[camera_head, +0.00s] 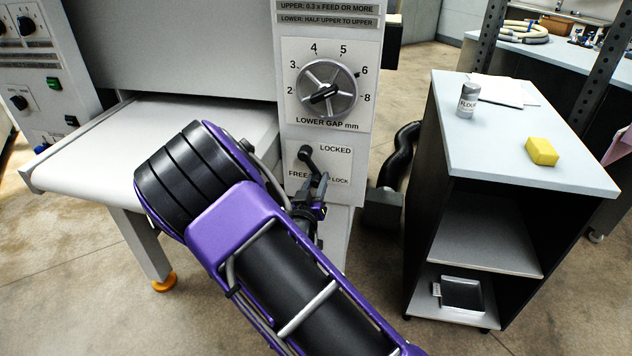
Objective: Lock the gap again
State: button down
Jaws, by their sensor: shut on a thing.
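The lock lever (308,160) is a black lever with a round dark end on the grey front panel, under the lower gap dial. It runs from the round end, left of the word LOCKED, down and right toward my gripper (321,186). The words FREE and LOCK stand left and right of its lower part. My gripper is at the lower end of the lever and shut on it; the fingers are small and partly hidden by my wrist. The lower gap dial (327,91) is a silver handwheel with a black bar, on a scale from 2 to 8.
The sheeter's pale table (75,150) lies left, behind my arm. A shelf cart (520,165) stands right, with a flour shaker (468,100) and a yellow block (542,151) on top. A black hose (398,155) hangs between panel and cart. The floor in front of the cart is open.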

jog(key=n, duration=0.1)
jog(key=d+r+n+p, duration=0.1)
jog(key=shift+s+d+n, duration=0.1)
jog(key=shift+n, duration=0.2)
jog(key=n, duration=0.1)
jog(key=d+r+n+p, duration=0.1)
jog(key=shift+s+r+n, duration=0.1)
jog(key=shift+r+n, duration=0.15)
jog(key=shift+n, duration=0.05)
jog(key=n+p, duration=0.1)
jog(key=r+n, duration=0.1)
jog(key=shift+s+d+r+n+p, duration=0.1)
jog(key=shift+d+r+n+p, duration=0.1)
jog(key=shift+d+n+p, duration=0.15)
jog(key=shift+d+r+n+p, duration=0.1)
jog(key=shift+r+n+p, duration=0.4)
jog(key=shift+n, duration=0.4)
jog(key=shift+d+r+n+p, duration=0.1)
jog(key=shift+r+n+p, duration=0.35)
jog(key=shift+n, duration=0.4)
jog(key=c, duration=0.6)
grip_release()
jog(key=shift+r, duration=0.1)
